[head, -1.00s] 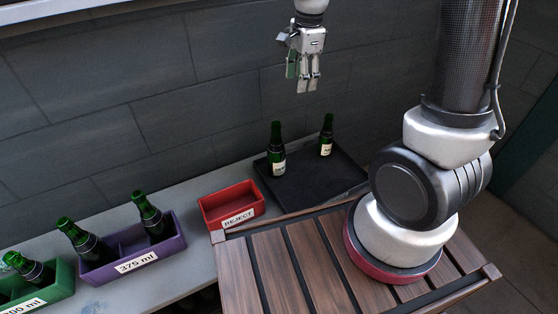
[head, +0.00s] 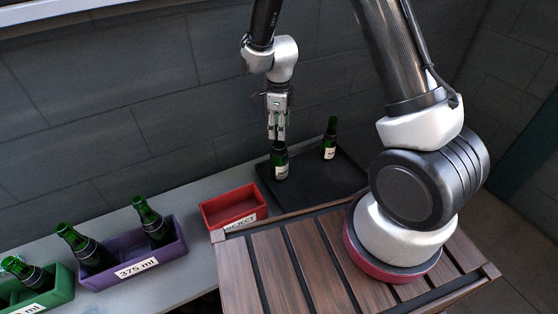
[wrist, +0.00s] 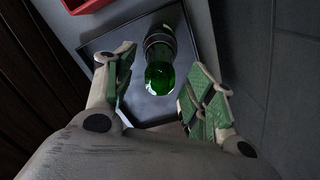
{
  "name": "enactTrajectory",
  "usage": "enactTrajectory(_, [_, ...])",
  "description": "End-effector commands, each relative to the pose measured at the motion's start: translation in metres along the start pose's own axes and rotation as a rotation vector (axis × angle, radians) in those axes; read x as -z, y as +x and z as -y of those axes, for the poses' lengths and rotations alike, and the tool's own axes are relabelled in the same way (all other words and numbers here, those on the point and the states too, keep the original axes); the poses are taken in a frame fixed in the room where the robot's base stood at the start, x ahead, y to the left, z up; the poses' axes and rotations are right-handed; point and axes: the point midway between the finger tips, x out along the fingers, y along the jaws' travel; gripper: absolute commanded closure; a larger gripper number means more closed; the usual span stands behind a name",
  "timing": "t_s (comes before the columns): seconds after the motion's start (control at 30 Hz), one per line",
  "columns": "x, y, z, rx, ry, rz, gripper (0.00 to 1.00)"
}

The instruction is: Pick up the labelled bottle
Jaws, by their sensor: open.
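A green bottle with a white label (head: 280,163) stands upright on the left part of the black tray (head: 335,192). My gripper (head: 276,138) points down at its neck, with the fingertips at about the height of its top in the head view. In the wrist view the bottle (wrist: 161,62) shows from above in the gap between the two spread fingers, which look apart from it. My gripper is open and empty. A second labelled green bottle (head: 330,138) stands at the tray's far right. The lower neck of the first bottle is partly hidden.
A red REJECT bin (head: 213,219) stands left of the tray and looks empty. A purple 375 ml box (head: 165,254) and a green box (head: 62,290) further left hold green bottles. A tiled wall (head: 120,120) rises close behind the counter.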

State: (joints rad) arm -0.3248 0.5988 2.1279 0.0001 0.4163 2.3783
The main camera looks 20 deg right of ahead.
Motion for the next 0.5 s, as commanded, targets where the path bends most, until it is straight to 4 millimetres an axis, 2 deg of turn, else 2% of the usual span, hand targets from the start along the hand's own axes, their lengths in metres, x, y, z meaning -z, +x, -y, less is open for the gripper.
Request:
enactTrajectory(0.27, [-0.0002,0.004,0.0003,0.001,0.0,0.001,0.45])
enactTrajectory(0.5, [-0.0001,0.0038,0.0003,0.001,0.0,0.001,0.89])
